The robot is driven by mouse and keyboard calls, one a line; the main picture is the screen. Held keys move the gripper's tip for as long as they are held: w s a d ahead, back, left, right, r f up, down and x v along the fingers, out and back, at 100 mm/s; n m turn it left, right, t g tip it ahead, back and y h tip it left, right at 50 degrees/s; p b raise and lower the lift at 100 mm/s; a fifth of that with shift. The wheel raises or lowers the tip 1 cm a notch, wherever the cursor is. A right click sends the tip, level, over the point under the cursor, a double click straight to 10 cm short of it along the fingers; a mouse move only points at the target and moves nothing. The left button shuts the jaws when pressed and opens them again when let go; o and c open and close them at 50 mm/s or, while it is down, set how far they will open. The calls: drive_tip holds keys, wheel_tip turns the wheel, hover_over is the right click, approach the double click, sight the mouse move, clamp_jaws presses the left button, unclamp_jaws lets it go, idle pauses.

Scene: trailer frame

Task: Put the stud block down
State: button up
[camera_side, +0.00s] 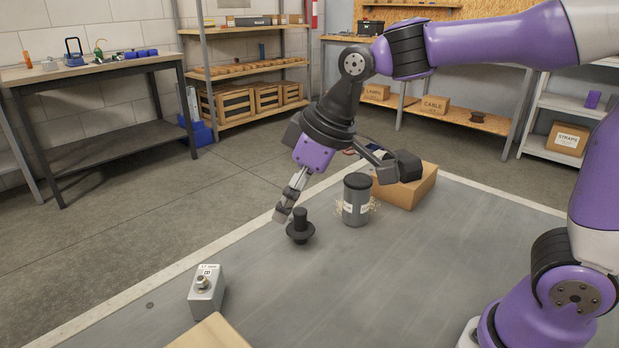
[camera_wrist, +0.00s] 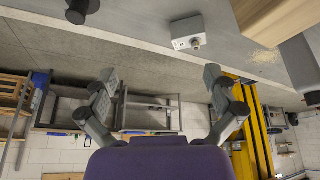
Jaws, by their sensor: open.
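The stud block (camera_side: 205,296) is a small grey block with a brassy stud and a label on top. It stands upright on the grey deck, at lower left in the side view. In the wrist view, the stud block (camera_wrist: 187,32) is near the top, beyond the fingertips and apart from them. My gripper (camera_side: 284,207) is tilted low over the deck, above and to the right of the block in the side view. In the wrist view, my gripper (camera_wrist: 160,82) has its fingers wide apart with nothing between them.
A black flanged knob (camera_side: 300,228) stands close by my fingertips. Another wooden block (camera_side: 210,335) shows at the bottom edge. The deck (camera_side: 370,270) is clear in the middle.

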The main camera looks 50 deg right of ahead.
drive_tip(key=s+d+m+t+h, duration=0.1)
drive_tip(key=s+d+m+h, duration=0.1)
drive_tip(key=s+d+m, duration=0.3)
drive_tip(key=s+d+f, duration=0.1)
drive_tip(key=s+d, duration=0.2)
drive_tip(key=s, duration=0.4)
drive_tip(key=shift+d, duration=0.3)
